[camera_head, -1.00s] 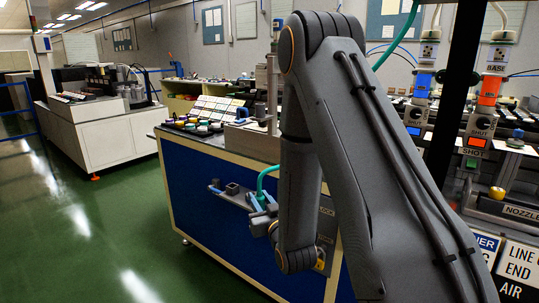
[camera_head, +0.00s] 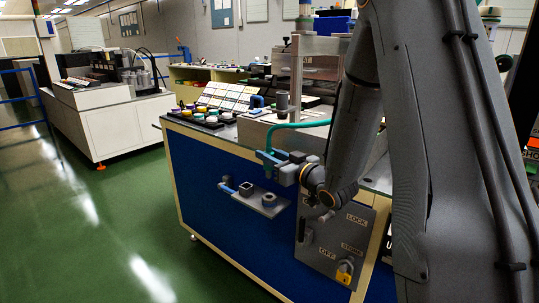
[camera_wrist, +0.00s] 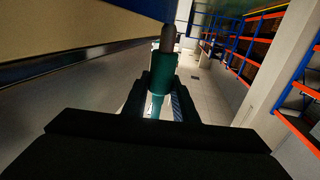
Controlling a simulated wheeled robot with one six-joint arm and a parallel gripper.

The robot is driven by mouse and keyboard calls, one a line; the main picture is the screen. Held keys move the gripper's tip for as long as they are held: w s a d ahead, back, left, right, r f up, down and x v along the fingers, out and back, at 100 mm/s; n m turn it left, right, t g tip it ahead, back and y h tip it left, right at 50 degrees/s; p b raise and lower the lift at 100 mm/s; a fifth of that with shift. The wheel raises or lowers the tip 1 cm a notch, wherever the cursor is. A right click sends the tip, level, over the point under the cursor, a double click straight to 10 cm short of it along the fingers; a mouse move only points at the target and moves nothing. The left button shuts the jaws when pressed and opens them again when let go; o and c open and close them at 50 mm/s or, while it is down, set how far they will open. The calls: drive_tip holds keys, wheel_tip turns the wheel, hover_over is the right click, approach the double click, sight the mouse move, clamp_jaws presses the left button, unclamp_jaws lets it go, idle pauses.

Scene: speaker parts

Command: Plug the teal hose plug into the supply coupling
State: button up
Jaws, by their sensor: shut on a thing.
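The teal hose plug (camera_wrist: 158,82) is between the jaws of my gripper (camera_head: 272,158), with its grey tip (camera_wrist: 167,36) pointing away from the wrist. My gripper is shut on it, in the air above a small grey shelf on the blue cabinet's side. The teal hose (camera_head: 300,124) runs from the gripper to the right and passes behind my arm. The plug is too small to make out well in the head view. I cannot identify the supply coupling in either view.
The grey shelf (camera_head: 257,201) carries a square socket, a ring and a blue part (camera_head: 226,185). Right of it is a panel (camera_head: 318,252) with a yellow padlock (camera_head: 345,268). The benchtop above holds coloured parts (camera_head: 200,116). The green floor (camera_head: 110,220) at left is clear.

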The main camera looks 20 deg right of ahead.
sight(270, 172)
drive_tip(key=shift+d+f+b, duration=0.1)
drive_tip(key=shift+f+b, duration=1.7)
drive_tip(key=shift+f, duration=1.1)
drive_tip(key=shift+f+b, duration=0.9)
drive_tip(key=shift+f, duration=1.15)
drive_tip(key=o, duration=1.1)
drive_tip(key=shift+s, duration=0.1)
drive_tip(key=shift+o, duration=0.2)
drive_tip(key=v, duration=0.7)
drive_tip(key=shift+s+d, duration=0.2)
drive_tip(key=shift+s, duration=0.15)
drive_tip(key=shift+w, duration=0.1)
